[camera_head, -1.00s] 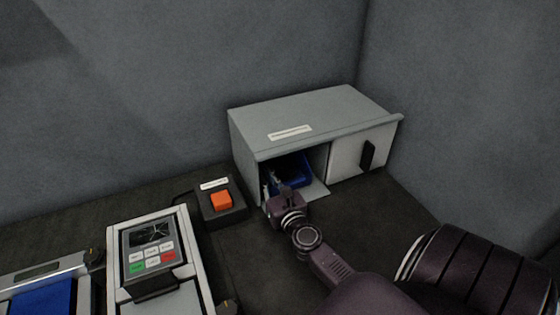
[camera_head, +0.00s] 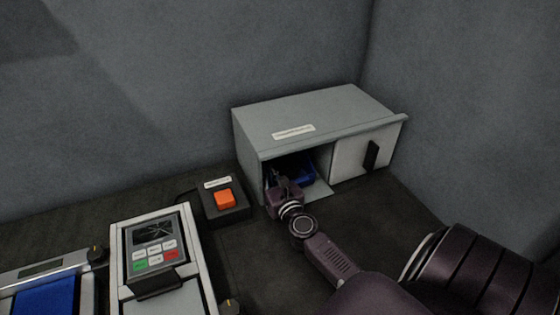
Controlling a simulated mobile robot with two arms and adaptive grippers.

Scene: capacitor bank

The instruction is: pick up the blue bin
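The blue bin (camera_head: 305,174) sits inside the open left compartment of the grey cabinet (camera_head: 310,118). Only part of it shows, as the compartment is dark and my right gripper covers its front. My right gripper (camera_head: 284,183) is at the compartment's mouth, in front of the bin. Its fingers are dark and small, so I cannot tell whether they are open or shut or touch the bin. My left gripper is not in view.
The cabinet's right side is covered by a door panel with a black handle (camera_head: 372,154). An orange button (camera_head: 225,198) on a black box stands left of the cabinet. A keypad device (camera_head: 155,245) and a blue-belted unit (camera_head: 45,300) are at lower left. Walls close off the back and right.

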